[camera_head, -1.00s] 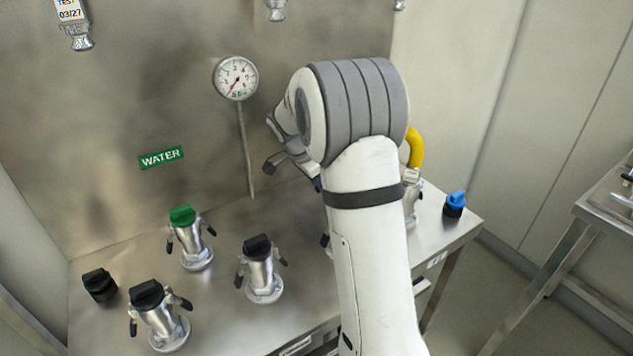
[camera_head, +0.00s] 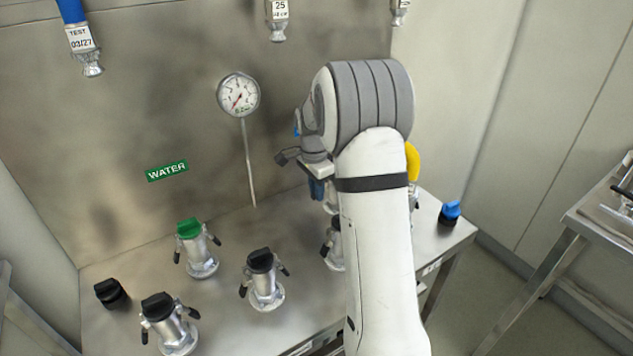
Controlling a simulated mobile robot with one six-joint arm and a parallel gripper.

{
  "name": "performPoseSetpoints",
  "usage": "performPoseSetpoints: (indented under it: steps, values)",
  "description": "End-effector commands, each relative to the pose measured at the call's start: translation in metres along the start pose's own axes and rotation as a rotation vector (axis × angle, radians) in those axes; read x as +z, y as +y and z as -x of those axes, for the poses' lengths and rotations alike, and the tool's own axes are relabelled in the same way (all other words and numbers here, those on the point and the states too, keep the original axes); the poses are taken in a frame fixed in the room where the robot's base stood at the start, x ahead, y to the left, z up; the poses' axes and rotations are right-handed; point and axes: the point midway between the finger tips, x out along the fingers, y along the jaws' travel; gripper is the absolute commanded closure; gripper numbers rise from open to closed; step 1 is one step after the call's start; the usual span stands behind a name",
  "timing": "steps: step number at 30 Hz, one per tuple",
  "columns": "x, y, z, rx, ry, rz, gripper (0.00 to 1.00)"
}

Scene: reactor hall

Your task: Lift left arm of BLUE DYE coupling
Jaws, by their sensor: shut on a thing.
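My gripper (camera_head: 314,176) is mostly hidden by my own arm and wrist, which come up from the bottom right of centre. Its visible part points down at a silver coupling (camera_head: 331,198) that shows only as a sliver behind my arm. I cannot read a BLUE DYE label in this view. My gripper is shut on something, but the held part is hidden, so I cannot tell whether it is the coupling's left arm. A small blue patch and a dark tip show beside my wrist. A blue cap (camera_head: 451,212) lies loose at the table's right end.
A green-capped coupling (camera_head: 197,250) stands under the WATER label (camera_head: 167,171). Black-capped couplings (camera_head: 264,282) (camera_head: 170,325) stand in front. A loose black cap (camera_head: 110,293) is at left. A gauge (camera_head: 238,95) stands behind. A yellow hose (camera_head: 412,162) is right of my arm.

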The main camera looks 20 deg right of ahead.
Motion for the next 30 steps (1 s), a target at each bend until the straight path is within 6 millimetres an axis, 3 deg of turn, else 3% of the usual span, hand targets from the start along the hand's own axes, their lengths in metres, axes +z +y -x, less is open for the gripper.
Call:
performPoseSetpoints:
  steps: [13, 14, 21, 30]
  values:
    - [0.0004, -0.0004, 0.0019, -0.003, -0.05, 0.002, 1.0]
    - [0.0005, -0.0004, 0.0019, -0.003, -0.05, 0.002, 0.8]
    - [0.0015, -0.0008, 0.002, -0.003, -0.05, 0.003, 0.61]
    - [0.0013, -0.001, 0.0058, -0.003, -0.049, 0.003, 0.6]
